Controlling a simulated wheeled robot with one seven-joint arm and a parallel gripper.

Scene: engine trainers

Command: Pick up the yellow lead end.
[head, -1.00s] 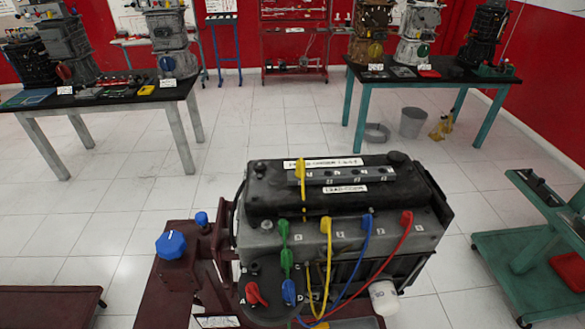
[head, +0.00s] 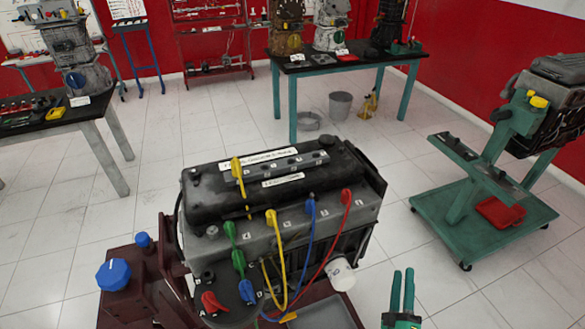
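A yellow lead end (head: 271,217) sits on the grey ledge of the engine (head: 205,240), between the green and blue ends. A yellow lead runs down from it. Another yellow end (head: 237,170) stands higher, at the engine's black top cover, with a short yellow piece hanging below. I cannot tell which one the task means. My gripper (head: 403,271) shows at the bottom edge, right of the engine and apart from both. Its two green fingers point up with a narrow gap between them and nothing held.
Green ends (head: 230,232), blue ends (head: 310,207) and red ends (head: 346,197) are close to the yellow lead. A white cylinder (head: 340,272) juts from the engine's right side. A green wheeled stand (head: 470,225) is at the right. Tiled floor between is clear.

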